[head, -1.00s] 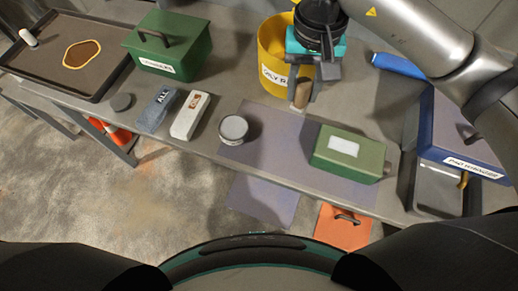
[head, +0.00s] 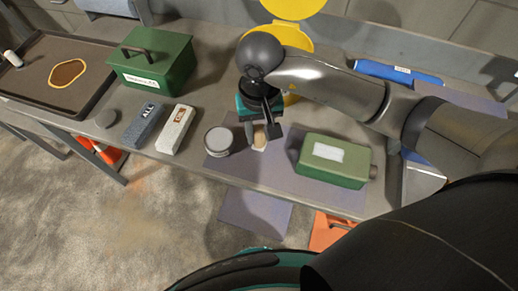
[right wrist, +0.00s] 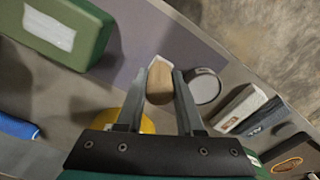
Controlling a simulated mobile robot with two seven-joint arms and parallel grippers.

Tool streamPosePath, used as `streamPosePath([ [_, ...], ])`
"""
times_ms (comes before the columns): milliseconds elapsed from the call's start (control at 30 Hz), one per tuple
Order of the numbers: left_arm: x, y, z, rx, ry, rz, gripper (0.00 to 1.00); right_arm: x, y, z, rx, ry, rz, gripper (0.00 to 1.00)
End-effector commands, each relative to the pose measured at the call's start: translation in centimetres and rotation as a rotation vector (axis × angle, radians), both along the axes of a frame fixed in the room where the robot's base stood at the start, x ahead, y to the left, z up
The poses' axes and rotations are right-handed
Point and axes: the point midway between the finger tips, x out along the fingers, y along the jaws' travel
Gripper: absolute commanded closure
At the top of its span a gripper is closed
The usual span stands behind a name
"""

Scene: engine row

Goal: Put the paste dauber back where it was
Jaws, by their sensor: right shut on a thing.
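My right gripper (head: 262,128) is shut on the paste dauber (head: 259,138), a short piece with a wooden body and a pale end. In the right wrist view, the dauber (right wrist: 160,82) sits between the two fingers (right wrist: 158,88). It is over the grey-purple mat (head: 283,178), between a round grey-lidded tin (head: 219,140) and a green box with a white label (head: 333,160). I cannot tell whether the dauber touches the mat. My left gripper is not in view.
A yellow bin (head: 297,38) stands behind my right arm. A blue roll (head: 398,73) lies at the back right. On the left are a green toolbox (head: 152,68), a dark tray (head: 38,88), a grey-blue block (head: 144,125) and a white block (head: 176,130).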

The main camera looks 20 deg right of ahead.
Motion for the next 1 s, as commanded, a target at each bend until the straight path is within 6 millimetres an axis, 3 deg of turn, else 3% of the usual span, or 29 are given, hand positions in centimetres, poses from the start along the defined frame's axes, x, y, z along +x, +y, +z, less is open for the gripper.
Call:
streamPosePath([
  [100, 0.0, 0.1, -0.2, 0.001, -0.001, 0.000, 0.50, -0.1, 0.1, -2.4, 0.001, 0.003, 0.000, 1.00],
  [367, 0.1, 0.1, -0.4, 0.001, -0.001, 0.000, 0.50, 0.0, 0.1, -4.3, 0.002, 0.000, 0.000, 1.00],
  [600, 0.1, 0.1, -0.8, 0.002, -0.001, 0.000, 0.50, 0.0, 0.0, -7.7, 0.002, 0.001, -0.001, 1.00],
  [1000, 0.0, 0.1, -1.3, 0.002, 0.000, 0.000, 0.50, 0.1, 0.0, -8.2, 0.001, -0.002, 0.001, 1.00],
])
